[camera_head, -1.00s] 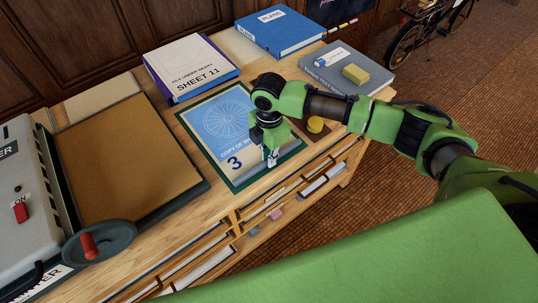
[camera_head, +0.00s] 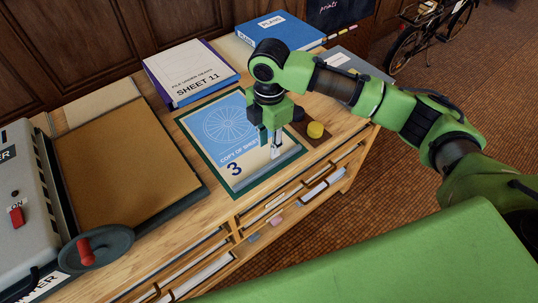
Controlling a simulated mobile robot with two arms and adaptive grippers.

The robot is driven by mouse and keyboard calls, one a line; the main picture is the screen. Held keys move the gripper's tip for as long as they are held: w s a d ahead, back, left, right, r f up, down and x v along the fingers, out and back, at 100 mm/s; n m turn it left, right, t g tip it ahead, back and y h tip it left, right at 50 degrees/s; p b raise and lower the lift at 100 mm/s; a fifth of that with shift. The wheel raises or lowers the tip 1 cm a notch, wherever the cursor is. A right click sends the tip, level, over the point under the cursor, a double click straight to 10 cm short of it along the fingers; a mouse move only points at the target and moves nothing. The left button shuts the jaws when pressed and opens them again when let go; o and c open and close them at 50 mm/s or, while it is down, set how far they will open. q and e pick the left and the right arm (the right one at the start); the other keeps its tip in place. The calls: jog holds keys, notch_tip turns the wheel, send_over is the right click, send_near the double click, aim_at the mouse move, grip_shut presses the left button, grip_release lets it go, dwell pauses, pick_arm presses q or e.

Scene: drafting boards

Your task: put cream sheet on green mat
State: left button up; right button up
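A cream-edged sheet (camera_head: 210,144) with a blue wheel print, the words "COPY OF SHEET" and a 3 lies face up on the green mat (camera_head: 210,172). The mat's green border shows around the sheet. My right gripper (camera_head: 272,153) points down over the sheet's right front part and hides some of it. A grey strip (camera_head: 262,180) shows along the mat's front edge below the fingertips. I cannot tell whether the fingers are open or shut, or whether they touch the strip or sheet. My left gripper is out of view.
A tan board (camera_head: 125,155) and grey machine (camera_head: 22,190) with a red-knobbed crank are at left. A yellow round piece (camera_head: 316,130) sits right of the mat.

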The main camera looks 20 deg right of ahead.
jog(key=shift+r, duration=1.6)
